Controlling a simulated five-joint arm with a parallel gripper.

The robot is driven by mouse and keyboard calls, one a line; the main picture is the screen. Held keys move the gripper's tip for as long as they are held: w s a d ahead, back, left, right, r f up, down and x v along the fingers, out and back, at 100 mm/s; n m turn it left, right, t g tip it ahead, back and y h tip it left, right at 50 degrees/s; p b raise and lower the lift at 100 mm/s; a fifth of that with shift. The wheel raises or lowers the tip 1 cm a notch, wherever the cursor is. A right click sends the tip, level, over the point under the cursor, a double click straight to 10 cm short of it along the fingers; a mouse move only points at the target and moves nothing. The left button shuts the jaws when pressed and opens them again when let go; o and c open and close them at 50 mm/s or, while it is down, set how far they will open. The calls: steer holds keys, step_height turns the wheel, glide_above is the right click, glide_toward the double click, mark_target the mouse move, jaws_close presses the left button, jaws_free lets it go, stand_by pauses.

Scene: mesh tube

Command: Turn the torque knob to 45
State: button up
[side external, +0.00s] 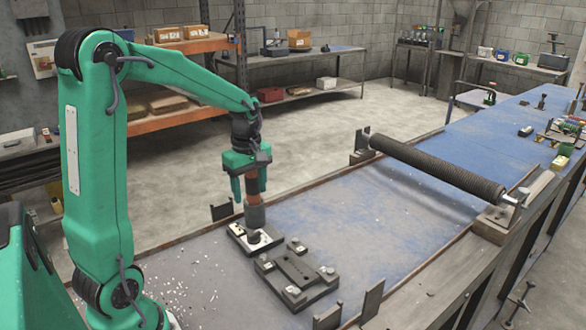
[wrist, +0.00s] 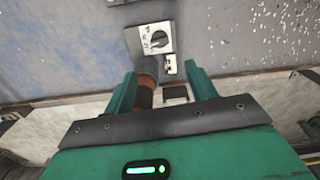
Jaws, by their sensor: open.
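The torque knob (wrist: 159,39) is a round dark dial on a white plate with small marks I cannot read. In the side external view the knob (side external: 254,237) sits on a dark box (side external: 237,231) on the bench. My gripper (side external: 250,186) is above the box, pointing down. In the wrist view my two green fingers (wrist: 160,85) are spread apart, with the knob beyond their tips. A dark cylinder with a copper-brown upper part (side external: 255,214) stands between or beside the fingers; it also shows in the wrist view (wrist: 145,92). I cannot tell whether they touch it.
A dark fixture plate with bolts (side external: 300,272) lies right of the box. A long ribbed mesh roller (side external: 435,167) spans the bench on brackets. Small upright brackets (side external: 222,210) stand along the bench edges. The blue bench top (side external: 375,225) between fixture and roller is clear.

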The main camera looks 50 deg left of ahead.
glide_above(253, 232)
step_height(253, 232, down, 5)
steer(key=shift+d+f, duration=0.1)
steer(key=shift+f, duration=3.85)
steer(key=c, duration=1)
